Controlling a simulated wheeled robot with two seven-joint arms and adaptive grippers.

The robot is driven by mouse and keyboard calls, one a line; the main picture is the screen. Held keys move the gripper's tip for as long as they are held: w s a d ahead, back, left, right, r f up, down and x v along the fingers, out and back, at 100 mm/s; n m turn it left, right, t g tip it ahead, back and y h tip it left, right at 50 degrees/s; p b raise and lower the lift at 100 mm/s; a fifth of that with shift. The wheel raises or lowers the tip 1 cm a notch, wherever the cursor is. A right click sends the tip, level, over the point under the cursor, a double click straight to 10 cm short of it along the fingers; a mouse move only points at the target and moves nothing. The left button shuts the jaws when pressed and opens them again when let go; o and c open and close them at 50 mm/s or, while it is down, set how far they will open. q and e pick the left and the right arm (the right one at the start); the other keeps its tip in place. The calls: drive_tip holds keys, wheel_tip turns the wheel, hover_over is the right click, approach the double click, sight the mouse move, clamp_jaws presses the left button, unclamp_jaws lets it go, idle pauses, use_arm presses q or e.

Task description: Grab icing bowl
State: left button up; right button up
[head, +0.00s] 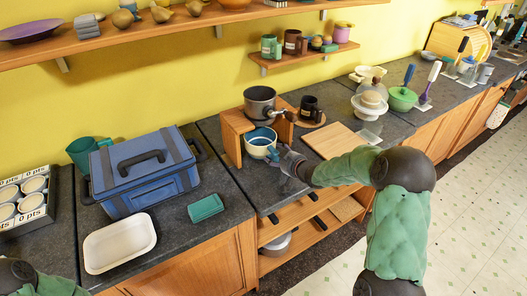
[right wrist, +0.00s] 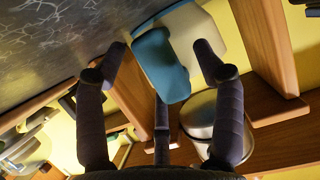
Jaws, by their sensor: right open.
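The icing bowl (head: 261,140) is a small cream bowl with a blue inside and a blue handle. It sits in front of a small wooden stand on the dark counter. My right gripper (head: 277,157) is close at its front right, by the handle. In the right wrist view, my open right gripper (right wrist: 160,58) has its fingers on either side of the blue handle (right wrist: 161,75), with the cream bowl body (right wrist: 208,28) just beyond. I cannot tell whether the fingers touch it. My left gripper is out of view.
A wooden stand (head: 232,127) holds a grey pot (head: 260,103) right behind the bowl. A black mug (head: 310,108) and a cutting board (head: 333,141) lie to the right. A blue toolbox (head: 150,180), white tray (head: 119,243) and teal box (head: 206,208) are left.

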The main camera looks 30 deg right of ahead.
clamp_jaws()
drive_tip(key=shift+w+r, duration=0.1)
drive_tip(key=shift+r, duration=0.05)
